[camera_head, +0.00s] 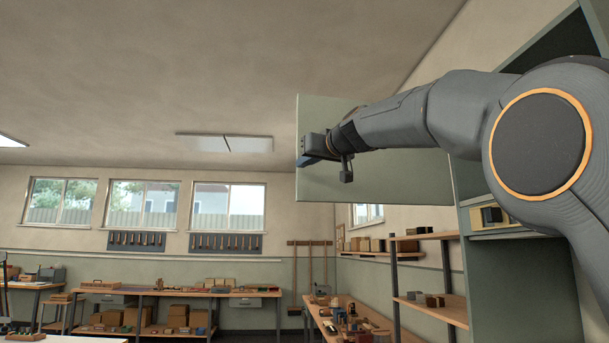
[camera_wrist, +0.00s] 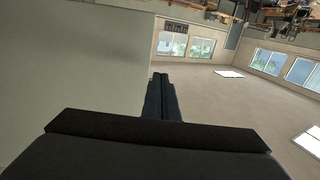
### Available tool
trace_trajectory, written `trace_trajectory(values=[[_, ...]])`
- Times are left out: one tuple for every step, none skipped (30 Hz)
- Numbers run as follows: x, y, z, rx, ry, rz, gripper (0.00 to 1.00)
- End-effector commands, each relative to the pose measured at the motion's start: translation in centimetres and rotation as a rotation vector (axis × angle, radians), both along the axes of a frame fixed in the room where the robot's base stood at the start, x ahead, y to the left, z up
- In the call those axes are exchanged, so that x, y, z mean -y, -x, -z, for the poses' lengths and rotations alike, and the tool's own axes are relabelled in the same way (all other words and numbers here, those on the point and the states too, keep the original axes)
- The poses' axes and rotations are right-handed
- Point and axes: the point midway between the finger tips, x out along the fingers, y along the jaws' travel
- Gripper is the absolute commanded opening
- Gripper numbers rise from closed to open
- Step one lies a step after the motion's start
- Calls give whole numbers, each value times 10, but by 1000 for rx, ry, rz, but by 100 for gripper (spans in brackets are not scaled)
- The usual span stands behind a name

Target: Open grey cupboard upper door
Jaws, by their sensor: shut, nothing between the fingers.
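The grey cupboard (camera_head: 518,290) stands at the right, partly hidden behind my arm. Its upper door (camera_head: 400,180) is a flat pale grey-green panel that stands swung out from the cupboard, with the dark upper opening (camera_head: 565,48) showing behind my arm. My gripper (camera_head: 308,160) is near the door's free left edge, in front of the panel. In the wrist view the door fills the left side (camera_wrist: 75,65), and my shut fingers (camera_wrist: 160,90) are beside its edge with nothing between them. I cannot tell whether they touch the door. No handle is visible.
Below the upper opening is a compartment with a yellowish item (camera_head: 490,215). Open wooden shelves (camera_head: 430,308) with small boxes stand left of the cupboard. Long workbenches (camera_head: 165,292) line the far wall. The air left of the door is clear.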

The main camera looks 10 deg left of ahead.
Motion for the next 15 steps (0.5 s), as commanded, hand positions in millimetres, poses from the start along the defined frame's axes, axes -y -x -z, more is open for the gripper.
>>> trace_trajectory(values=[[6,7,2,2,-1,2,0],[10,11,2,3,-1,4,0],[14,16,2,1,-1,6,0],[18,21,1,2,-2,8,0],[21,24,2,1,-1,9,0],[24,30,1,2,-2,10,0],[27,35,2,1,-1,10,0],[29,39,1,2,-1,10,0],[32,45,1,2,-1,10,0],[33,49,1,2,-1,10,0],[35,53,1,1,-1,10,0],[37,57,1,1,-1,10,0],[38,61,1,1,-1,9,0],[39,63,1,1,-1,9,0],[41,66,1,1,-1,8,0]])
